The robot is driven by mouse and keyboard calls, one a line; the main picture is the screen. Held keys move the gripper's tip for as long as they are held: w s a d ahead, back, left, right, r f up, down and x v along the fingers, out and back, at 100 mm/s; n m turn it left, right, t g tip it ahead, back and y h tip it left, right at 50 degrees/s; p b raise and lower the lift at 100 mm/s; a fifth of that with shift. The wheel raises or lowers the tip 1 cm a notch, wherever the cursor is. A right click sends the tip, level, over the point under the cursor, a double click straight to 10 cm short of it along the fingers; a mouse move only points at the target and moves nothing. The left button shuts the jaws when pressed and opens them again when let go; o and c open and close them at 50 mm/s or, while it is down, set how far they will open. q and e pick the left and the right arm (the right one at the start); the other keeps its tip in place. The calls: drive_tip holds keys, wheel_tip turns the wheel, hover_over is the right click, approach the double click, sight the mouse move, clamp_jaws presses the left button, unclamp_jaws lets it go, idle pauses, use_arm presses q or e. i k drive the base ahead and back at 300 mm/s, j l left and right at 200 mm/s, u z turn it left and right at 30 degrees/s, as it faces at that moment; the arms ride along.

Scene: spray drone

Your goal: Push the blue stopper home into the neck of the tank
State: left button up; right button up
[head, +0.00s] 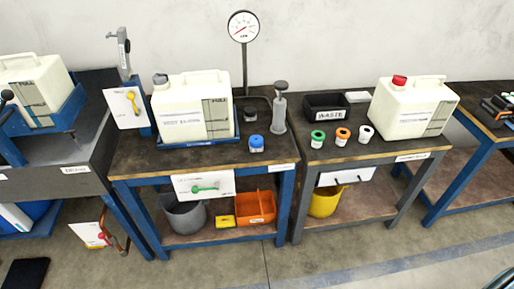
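A small blue stopper (256,144) stands on the middle table, in front of and to the right of a white tank (203,103). This tank sits in a blue tray, and a grey piece (160,80) is at its neck at upper left; whether that is a cap or the bare neck is too small to tell. Another white tank (414,108) with a red cap (399,80) stands on the table to the right. A third white container (35,90) is at the far left. Neither of my grippers is in view.
A grey hand pump (279,108) and a dial gauge (243,27) stand right of the middle tank. A black waste bin (327,110) and several small coloured-ring caps (343,136) are on the right table. Below are a grey bucket (186,216) and an orange bin (255,207).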

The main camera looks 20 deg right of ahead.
sight(256, 141)
drive_tip(key=i+j+z, duration=0.15)
drive_tip(key=i+j, duration=0.25)
drive_tip(key=i+j+z, duration=0.15)
drive_tip(key=i+j, duration=0.2)
drive_tip(key=j, duration=0.2)
drive_tip(key=i+j+z, duration=0.15)
drive_tip(key=i+j, duration=0.2)
drive_tip(key=j, duration=0.15)
